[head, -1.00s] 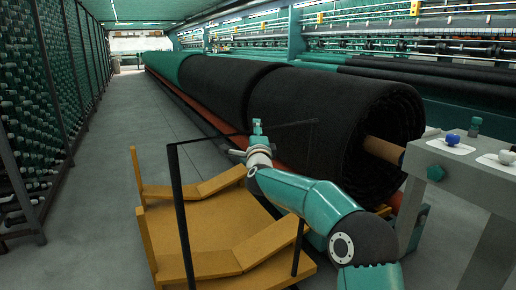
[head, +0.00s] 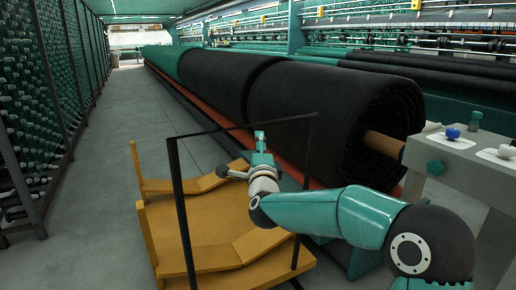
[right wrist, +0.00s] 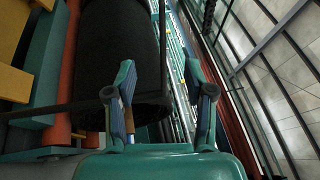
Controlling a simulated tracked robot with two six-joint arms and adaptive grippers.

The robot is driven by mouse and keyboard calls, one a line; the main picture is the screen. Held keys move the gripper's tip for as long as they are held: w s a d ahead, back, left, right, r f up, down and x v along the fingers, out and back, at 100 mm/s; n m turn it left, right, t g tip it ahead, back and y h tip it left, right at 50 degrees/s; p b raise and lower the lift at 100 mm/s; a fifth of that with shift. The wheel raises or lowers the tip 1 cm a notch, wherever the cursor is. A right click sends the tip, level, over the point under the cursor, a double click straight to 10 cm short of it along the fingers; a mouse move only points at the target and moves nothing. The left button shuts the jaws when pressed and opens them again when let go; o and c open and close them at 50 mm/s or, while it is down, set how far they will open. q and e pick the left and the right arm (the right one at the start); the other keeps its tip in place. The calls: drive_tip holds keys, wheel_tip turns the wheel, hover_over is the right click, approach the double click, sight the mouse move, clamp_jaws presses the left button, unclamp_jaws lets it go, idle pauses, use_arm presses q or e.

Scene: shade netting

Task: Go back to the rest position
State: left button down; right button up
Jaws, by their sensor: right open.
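My right gripper (right wrist: 165,105) is open in the right wrist view, with its two fingers apart and nothing held between them. In the head view the right gripper (head: 260,140) shows small, in front of the big black netting roll (head: 315,105) and over the yellow cradle cart (head: 215,230). My teal right arm reaches in from the lower right. The roll also shows in the right wrist view (right wrist: 118,50), beyond the fingers. I cannot tell whether the gripper touches the roll. My left gripper is not in view.
A black frame (head: 180,210) rises at the cart, near my right arm. A grey table (head: 455,160) with a blue knob (head: 452,133) stands at the right. A bobbin rack (head: 40,110) lines the left. The floor aisle (head: 110,150) is clear.

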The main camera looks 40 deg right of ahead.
idle(0.3)
